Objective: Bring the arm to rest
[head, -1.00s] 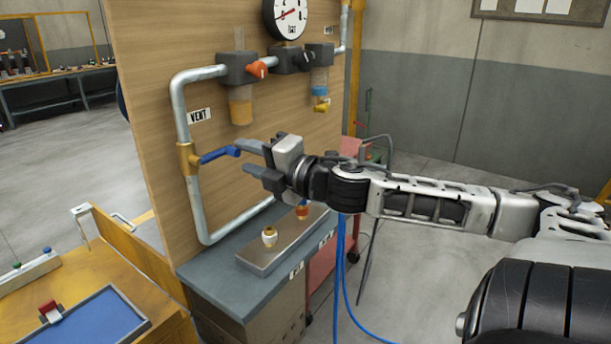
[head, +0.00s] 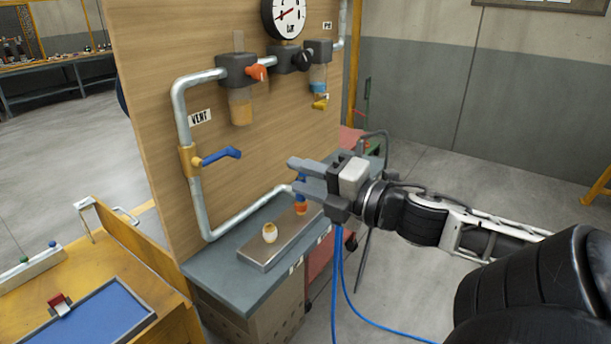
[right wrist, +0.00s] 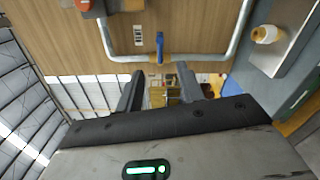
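My right arm comes in from the right in the head view. Its gripper (head: 292,176) is open and empty, its fingers pointing left over the grey bench. In the right wrist view the two fingers (right wrist: 160,92) stand well apart with nothing between them. The blue valve handle (head: 220,156) on the vent pipe is to the left of the gripper and apart from it; it also shows in the right wrist view (right wrist: 160,46). My left gripper is not in view.
A wooden panel (head: 155,75) carries the pipe (head: 196,205), an orange knob (head: 257,72) and a gauge (head: 284,16). A metal block (head: 262,258) with a cream knob (head: 269,232) lies on the grey bench (head: 222,283). Blue hoses (head: 338,285) hang below the gripper. Open floor lies to the right.

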